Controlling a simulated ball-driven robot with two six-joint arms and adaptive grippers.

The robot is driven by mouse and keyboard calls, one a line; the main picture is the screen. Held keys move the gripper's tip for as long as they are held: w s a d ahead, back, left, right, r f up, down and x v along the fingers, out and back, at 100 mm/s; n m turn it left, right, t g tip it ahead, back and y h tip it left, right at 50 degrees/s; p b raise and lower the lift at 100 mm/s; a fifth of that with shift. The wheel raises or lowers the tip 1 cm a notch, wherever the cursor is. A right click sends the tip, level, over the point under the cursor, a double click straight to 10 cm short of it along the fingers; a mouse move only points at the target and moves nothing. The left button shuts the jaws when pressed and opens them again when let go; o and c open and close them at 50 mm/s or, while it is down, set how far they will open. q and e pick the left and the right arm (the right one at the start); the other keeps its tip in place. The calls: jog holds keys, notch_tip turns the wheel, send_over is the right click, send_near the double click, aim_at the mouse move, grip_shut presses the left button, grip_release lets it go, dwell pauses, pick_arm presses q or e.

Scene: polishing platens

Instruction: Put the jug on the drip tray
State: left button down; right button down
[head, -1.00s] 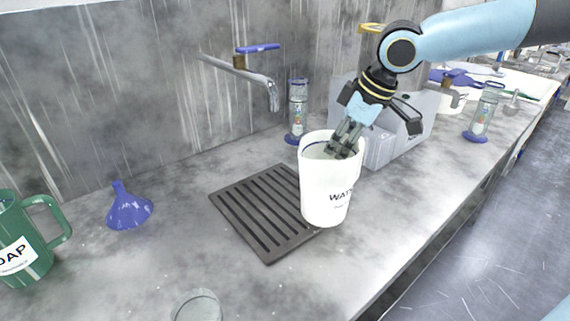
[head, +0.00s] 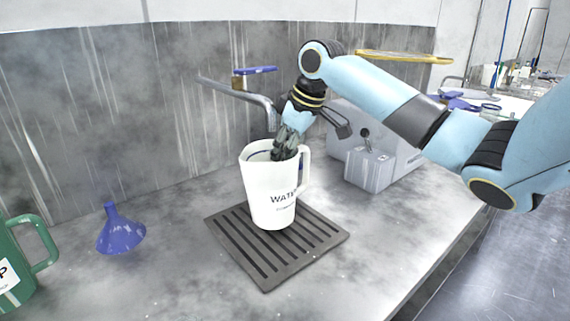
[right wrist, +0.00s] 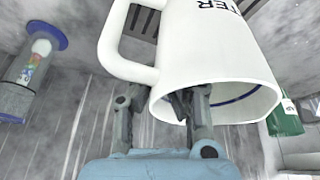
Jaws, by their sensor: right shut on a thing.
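The white jug (head: 268,195), lettered "WATER" in part, is upright over the dark slatted drip tray (head: 325,240) in the head view. I cannot tell whether its base touches the slats. My right gripper (head: 285,152) is shut on the jug's wall at the rim, close to the handle. In the right wrist view the jug (right wrist: 215,50) fills the upper middle, with a finger reaching into its mouth. A bit of the tray (right wrist: 146,20) shows behind the handle. My left gripper is not in view.
A metal tap (head: 235,92) stands behind the tray. A blue funnel (head: 120,235) and a green jug (head: 40,262) are at left. A grey box (head: 370,165) stands at right, under my arm. The counter front right of the tray is clear.

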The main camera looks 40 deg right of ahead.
jog(key=shift+f, duration=1.4)
jog(key=c, duration=1.5)
grip_release()
jog(key=shift+f, duration=0.1)
jog(key=v, duration=1.2)
